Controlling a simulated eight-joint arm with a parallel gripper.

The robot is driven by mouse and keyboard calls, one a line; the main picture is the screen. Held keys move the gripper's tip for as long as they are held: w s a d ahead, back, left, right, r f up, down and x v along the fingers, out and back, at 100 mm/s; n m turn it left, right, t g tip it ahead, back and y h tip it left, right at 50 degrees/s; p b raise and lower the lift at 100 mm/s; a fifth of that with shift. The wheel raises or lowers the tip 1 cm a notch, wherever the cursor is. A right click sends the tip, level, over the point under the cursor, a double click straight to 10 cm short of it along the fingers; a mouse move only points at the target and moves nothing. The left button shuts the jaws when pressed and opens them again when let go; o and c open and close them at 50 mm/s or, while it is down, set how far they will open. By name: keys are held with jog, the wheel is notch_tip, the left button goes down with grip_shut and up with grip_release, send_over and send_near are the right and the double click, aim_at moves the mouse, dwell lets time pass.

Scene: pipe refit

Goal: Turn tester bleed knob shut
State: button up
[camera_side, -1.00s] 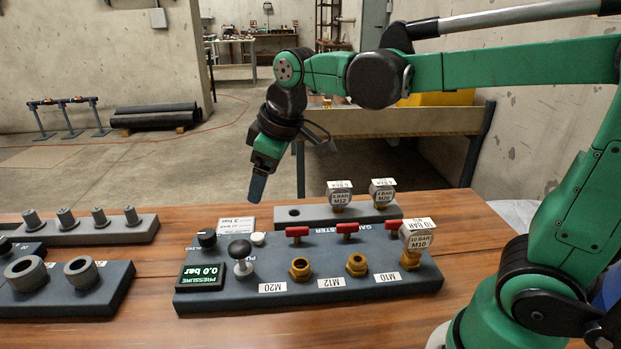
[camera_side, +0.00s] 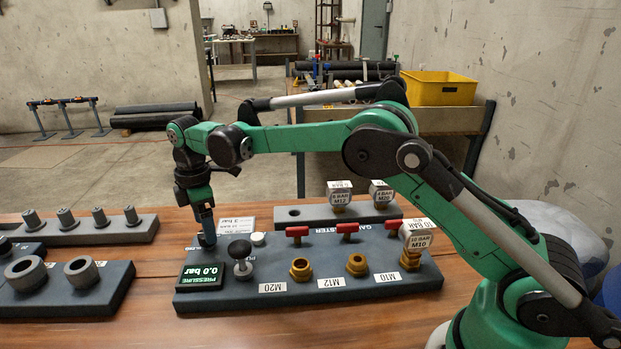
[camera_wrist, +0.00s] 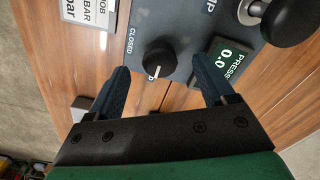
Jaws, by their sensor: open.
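The bleed knob (camera_wrist: 158,58) is a round black knob with a white pointer line, on the grey-blue tester panel (camera_side: 300,283). In the wrist view its pointer is turned away from the "CLOSED" label (camera_wrist: 132,40). My gripper (camera_wrist: 160,88) is open, with one blue finger on either side of the knob and gaps showing on both sides. I cannot tell whether the fingertips touch the panel.
The pressure display (camera_side: 200,276) reads 0.0 bar. A black ball-topped pump handle (camera_side: 240,255) stands close to the right of my gripper. Red valve levers (camera_side: 297,232), brass ports (camera_side: 300,269) and a mounted gauge (camera_side: 415,238) are farther right. A white card (camera_side: 236,225) lies behind.

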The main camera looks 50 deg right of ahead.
jog(key=shift+f, duration=1.25)
grip_shut()
jog(key=shift+m, duration=0.4)
jog(key=m, duration=0.4)
jog(key=shift+r, duration=0.1)
jog(key=m, duration=0.4)
jog(key=shift+m, duration=0.3)
jog(key=m, duration=0.4)
jog(key=shift+m, duration=2.2)
